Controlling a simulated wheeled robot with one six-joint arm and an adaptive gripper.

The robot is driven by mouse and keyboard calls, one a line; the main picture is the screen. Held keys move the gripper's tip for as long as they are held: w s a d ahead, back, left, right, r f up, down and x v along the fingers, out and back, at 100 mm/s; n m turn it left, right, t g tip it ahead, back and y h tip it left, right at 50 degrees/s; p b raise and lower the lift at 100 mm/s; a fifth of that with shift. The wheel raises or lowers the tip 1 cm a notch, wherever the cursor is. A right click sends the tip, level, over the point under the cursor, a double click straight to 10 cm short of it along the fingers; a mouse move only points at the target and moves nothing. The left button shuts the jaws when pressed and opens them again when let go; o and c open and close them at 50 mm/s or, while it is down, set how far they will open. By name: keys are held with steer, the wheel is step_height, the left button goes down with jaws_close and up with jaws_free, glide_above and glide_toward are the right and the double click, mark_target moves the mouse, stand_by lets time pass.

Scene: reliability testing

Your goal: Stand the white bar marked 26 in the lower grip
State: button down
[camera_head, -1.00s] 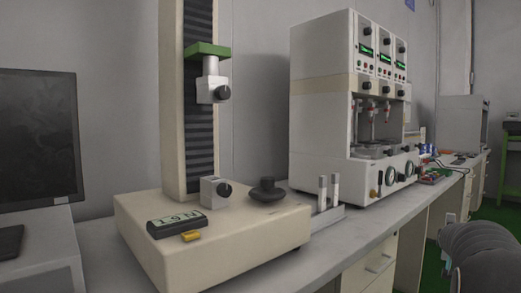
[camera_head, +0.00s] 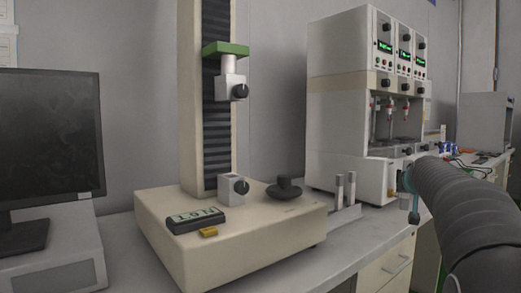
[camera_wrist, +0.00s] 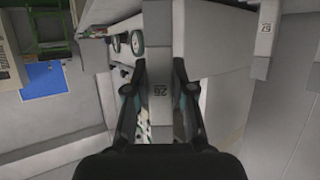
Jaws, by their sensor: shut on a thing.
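My gripper (camera_wrist: 160,92) is shut on the white bar marked 26 (camera_wrist: 159,75) in the wrist view; the fingers press on both sides near its number. No bar shows between the two grips.
Two pale bars (camera_head: 339,190) stand in a small rack right of the machine base. Another bar (camera_wrist: 265,28) with a number shows in the wrist view.

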steer(key=s+a+r+n+y, duration=0.4)
steer(key=a, duration=1.1)
steer(key=s+a+r+n+g+y, duration=0.1)
steer(key=s+a+r+n+y, duration=0.35)
steer(key=a, duration=1.05)
steer(key=s+a+r+n+y, duration=0.3)
steer(key=s+a+r+y, duration=0.15)
steer(key=a, duration=0.95)
steer(key=shift+w+a+r+p, duration=0.1)
steer(key=shift+w+a+p, duration=0.7)
steer(key=shift+w, duration=0.6)
steer(key=shift+w+a+p, duration=0.55)
steer(key=shift+w+a, duration=0.45)
steer(key=shift+w, duration=0.4)
steer(key=shift+w+a+r+p, duration=0.1)
steer(key=shift+w+a+p, duration=0.7)
steer(key=shift+w, duration=0.6)
steer(key=shift+p+x, duration=0.4)
steer(key=shift+x, duration=0.6)
steer(key=shift+s+r+b, duration=0.15)
steer(key=shift+s+b, duration=0.05)
steer(key=shift+b, duration=0.1)
steer(key=shift+f+b, duration=2.25)
steer(key=shift+f, duration=0.05)
steer(key=c, duration=0.9)
jaws_free()
